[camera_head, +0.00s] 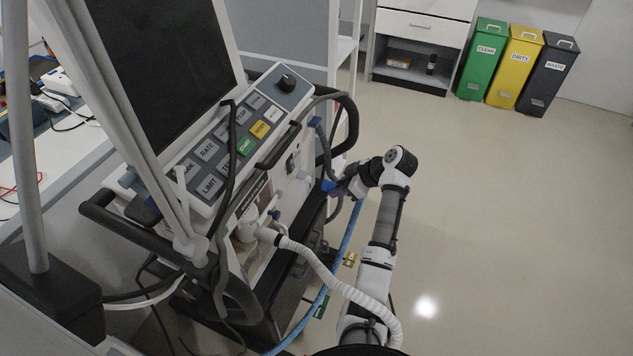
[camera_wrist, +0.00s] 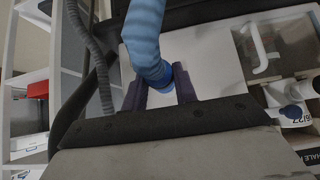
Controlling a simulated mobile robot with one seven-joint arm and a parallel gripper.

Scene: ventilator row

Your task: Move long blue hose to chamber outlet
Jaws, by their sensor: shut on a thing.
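My gripper (camera_head: 339,188) is beside the right side of the ventilator and is shut on the blue cuff end of the long blue hose (camera_head: 323,291). The hose hangs from the gripper down to the bottom of the head view. In the wrist view the hose (camera_wrist: 146,32) comes down between the two dark fingers of my gripper (camera_wrist: 160,92). A whitish chamber (camera_head: 247,224) sits low on the ventilator's front, left of my gripper. I cannot make out for certain which port is its outlet.
The ventilator (camera_head: 205,153) has a screen, a button panel and dark handle rails. A white corrugated hose (camera_head: 335,283) runs from its front past my arm. Dark cables hang over the panel. Green, yellow and black bins (camera_head: 520,67) stand at the back right. The floor at right is clear.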

